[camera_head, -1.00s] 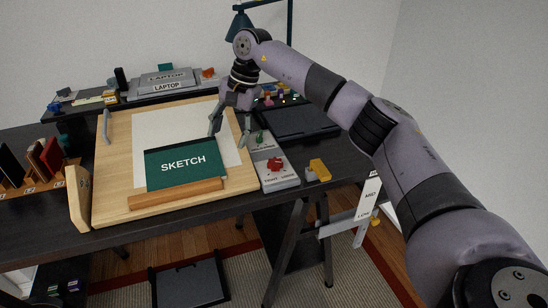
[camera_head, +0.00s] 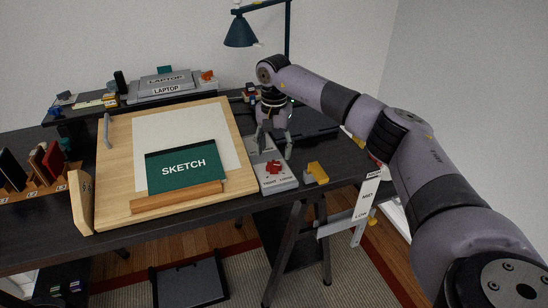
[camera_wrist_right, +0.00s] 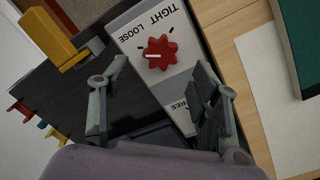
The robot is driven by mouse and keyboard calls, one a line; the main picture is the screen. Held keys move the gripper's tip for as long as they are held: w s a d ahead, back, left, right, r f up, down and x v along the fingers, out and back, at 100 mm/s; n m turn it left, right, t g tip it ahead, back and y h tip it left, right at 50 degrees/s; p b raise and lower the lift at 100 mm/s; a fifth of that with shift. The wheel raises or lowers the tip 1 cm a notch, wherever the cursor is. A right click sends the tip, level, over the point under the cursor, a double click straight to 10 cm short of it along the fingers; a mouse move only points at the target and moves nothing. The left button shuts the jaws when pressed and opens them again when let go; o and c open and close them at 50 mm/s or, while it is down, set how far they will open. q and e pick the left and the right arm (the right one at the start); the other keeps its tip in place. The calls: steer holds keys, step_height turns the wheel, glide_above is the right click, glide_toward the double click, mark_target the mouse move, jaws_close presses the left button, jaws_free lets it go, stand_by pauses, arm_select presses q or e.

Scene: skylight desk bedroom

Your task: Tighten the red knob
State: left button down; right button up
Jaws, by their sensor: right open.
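The red knob (camera_head: 273,168) is star-shaped and sits on a light grey panel (camera_head: 284,185) at the right edge of the drawing board. In the right wrist view the knob (camera_wrist_right: 160,53) has a white pointer line, and its panel (camera_wrist_right: 131,40) reads TIGHT and LOOSE. My right gripper (camera_head: 273,153) points down just behind the knob, open and empty. In the wrist view its two fingers (camera_wrist_right: 158,88) are spread apart, with the knob beyond their tips and not touched. My left gripper is in neither view.
A wooden drawing board (camera_head: 118,180) holds a green SKETCH pad (camera_head: 183,165) left of the knob panel. A yellow block-like piece (camera_head: 317,172) stands right of the panel. A blue lamp (camera_head: 240,32) is behind my right arm. A white tag (camera_head: 367,194) hangs at the desk's right.

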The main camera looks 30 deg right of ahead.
mark_target(274, 164)
step_height(274, 164, down, 5)
steer(key=shift+p, duration=0.45)
steer(key=c, duration=1.1)
steer(key=shift+c, duration=0.2)
